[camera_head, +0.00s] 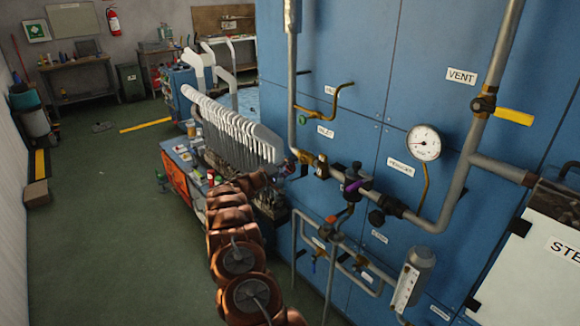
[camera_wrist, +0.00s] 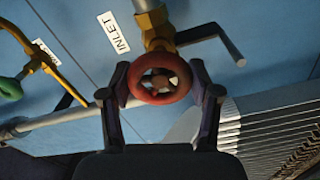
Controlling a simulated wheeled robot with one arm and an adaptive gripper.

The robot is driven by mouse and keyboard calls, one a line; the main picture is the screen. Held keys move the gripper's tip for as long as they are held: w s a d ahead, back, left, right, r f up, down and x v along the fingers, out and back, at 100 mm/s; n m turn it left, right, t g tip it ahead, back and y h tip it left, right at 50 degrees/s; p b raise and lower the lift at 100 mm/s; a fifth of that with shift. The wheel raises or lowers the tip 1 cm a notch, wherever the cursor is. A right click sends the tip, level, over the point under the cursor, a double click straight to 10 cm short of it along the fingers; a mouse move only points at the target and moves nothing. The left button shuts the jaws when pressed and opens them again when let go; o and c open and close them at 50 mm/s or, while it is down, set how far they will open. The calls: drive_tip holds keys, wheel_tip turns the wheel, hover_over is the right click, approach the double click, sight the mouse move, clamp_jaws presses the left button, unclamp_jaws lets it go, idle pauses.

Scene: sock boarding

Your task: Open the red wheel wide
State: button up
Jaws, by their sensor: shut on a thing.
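The red wheel (camera_wrist: 160,97) is a small round handwheel on a brass valve body (camera_wrist: 152,20), just beside the INLET label (camera_wrist: 114,33) in the wrist view. My gripper (camera_wrist: 160,92) has one dark finger on each side of the wheel, at its left and right rim, and is shut on it. In the head view my brown arm reaches up to the pipework at the blue panel, with my gripper (camera_head: 291,168) at the left end of the horizontal pipe. The wheel is small and hard to make out there.
A row of white sock forms (camera_head: 235,125) stands close left of my gripper. A purple handle (camera_head: 354,186), a pressure gauge (camera_head: 423,143) and a yellow lever (camera_head: 515,116) lie to the right. A brass lever with a green knob (camera_head: 303,118) is above. Open floor lies left.

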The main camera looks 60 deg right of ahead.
drive_tip(key=shift+f+n, duration=0.1)
drive_tip(key=shift+n, duration=0.4)
drive_tip(key=o, duration=1.2)
drive_tip(key=shift+c, duration=0.2)
drive_tip(key=shift+a, duration=0.1)
drive_tip(key=v, duration=1.1)
drive_tip(key=shift+a, duration=0.4)
drive_tip(key=shift+w, duration=0.2)
